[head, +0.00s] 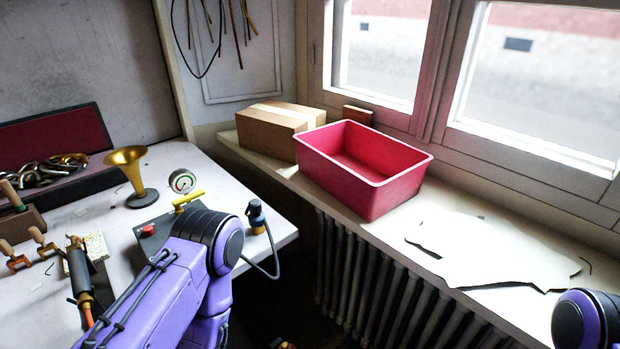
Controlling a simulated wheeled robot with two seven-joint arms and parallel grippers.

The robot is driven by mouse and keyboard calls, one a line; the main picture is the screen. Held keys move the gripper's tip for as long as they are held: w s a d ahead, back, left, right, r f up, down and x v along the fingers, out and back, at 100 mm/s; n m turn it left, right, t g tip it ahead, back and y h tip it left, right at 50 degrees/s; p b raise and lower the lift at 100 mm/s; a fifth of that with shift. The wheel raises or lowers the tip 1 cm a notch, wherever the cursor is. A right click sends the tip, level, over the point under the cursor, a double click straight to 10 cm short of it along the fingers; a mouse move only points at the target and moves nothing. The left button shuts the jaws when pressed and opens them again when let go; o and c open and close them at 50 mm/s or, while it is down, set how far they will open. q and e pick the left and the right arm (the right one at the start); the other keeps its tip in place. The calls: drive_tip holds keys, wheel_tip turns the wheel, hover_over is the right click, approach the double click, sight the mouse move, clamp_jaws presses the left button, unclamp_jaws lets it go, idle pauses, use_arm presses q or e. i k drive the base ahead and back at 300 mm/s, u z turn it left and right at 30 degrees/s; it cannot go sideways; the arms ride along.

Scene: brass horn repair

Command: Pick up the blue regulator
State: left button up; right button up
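A small upright fitting with a dark blue body, a black cap and a tan base (256,217) stands near the right corner of the workbench; it may be the blue regulator, but I cannot tell for sure. A grey hose runs from it over the bench edge. A round white-faced gauge (182,181) stands further back, beside a dark box with a yellow handle and a red knob. A purple link of my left arm covers the bench in front of them.
The workbench (222,180) also holds a brass bell (127,172), a torch (79,275) and a dark case of brass parts. On the windowsill are a cardboard box (268,133), an empty red bin (385,192) and paper (480,250). A radiator (385,285) stands below.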

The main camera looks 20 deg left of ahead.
sight(256, 218)
drive_tip(key=u, duration=0.8)
